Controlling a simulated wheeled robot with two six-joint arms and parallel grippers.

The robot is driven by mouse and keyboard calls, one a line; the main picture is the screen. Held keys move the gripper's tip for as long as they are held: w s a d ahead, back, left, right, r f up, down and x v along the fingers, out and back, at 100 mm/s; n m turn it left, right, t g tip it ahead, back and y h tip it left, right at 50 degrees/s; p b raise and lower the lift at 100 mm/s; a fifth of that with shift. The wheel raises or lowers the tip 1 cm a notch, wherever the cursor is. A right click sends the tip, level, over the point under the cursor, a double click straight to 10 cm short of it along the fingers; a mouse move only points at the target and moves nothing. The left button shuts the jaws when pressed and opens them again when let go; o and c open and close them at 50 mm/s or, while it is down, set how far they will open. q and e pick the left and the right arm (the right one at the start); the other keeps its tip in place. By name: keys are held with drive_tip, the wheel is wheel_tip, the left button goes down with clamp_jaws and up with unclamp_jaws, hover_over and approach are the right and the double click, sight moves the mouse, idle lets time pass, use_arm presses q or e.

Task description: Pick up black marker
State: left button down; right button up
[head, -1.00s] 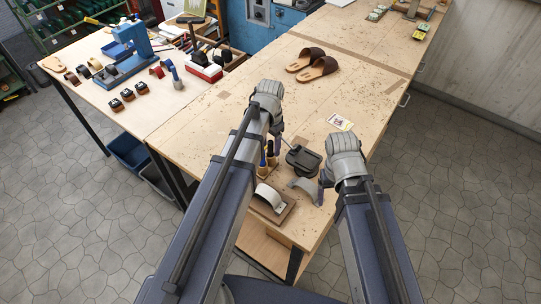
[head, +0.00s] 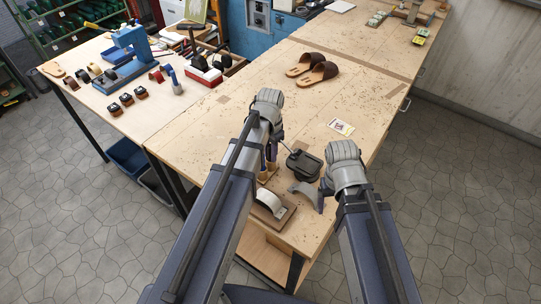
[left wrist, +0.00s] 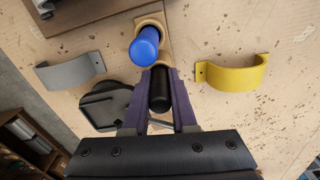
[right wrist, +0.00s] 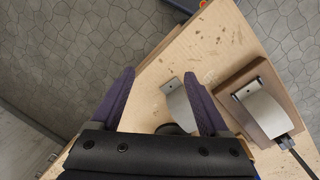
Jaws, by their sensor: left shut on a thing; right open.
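The black marker (left wrist: 160,90) is upright between the purple fingers of my left gripper (left wrist: 160,100), which is shut on it. A blue marker (left wrist: 146,44) stands just beyond it in a wooden holder (left wrist: 152,20). In the head view my left gripper (head: 270,150) is over the near workbench, and the arm partly hides the markers and the holder (head: 266,173). I cannot tell whether the black marker is clear of the holder. My right gripper (right wrist: 158,85) is open and empty above the bench's near right edge.
A dark press-like device (head: 303,163) stands right of the holder. A grey curved piece (head: 304,190) and a curved form on a wooden block (head: 272,203) lie nearer. A yellow arch (left wrist: 235,75) is beside the markers.

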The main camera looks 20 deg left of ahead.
use_arm(q)
drive_tip(key=shift+r, duration=0.15)
use_arm(e)
drive_tip(key=shift+r, duration=0.1)
use_arm(q)
wheel_tip(320, 180, up, 10)
drive_tip(key=p, duration=1)
use_arm(e)
wheel_tip(320, 180, up, 10)
use_arm(q)
drive_tip(key=c, duration=1.3)
unclamp_jaws()
clamp_jaws()
wheel_tip(320, 180, up, 5)
drive_tip(key=p, duration=0.5)
drive_tip(key=shift+r, duration=0.1)
use_arm(e)
wheel_tip(320, 180, up, 5)
drive_tip(key=shift+r, duration=0.15)
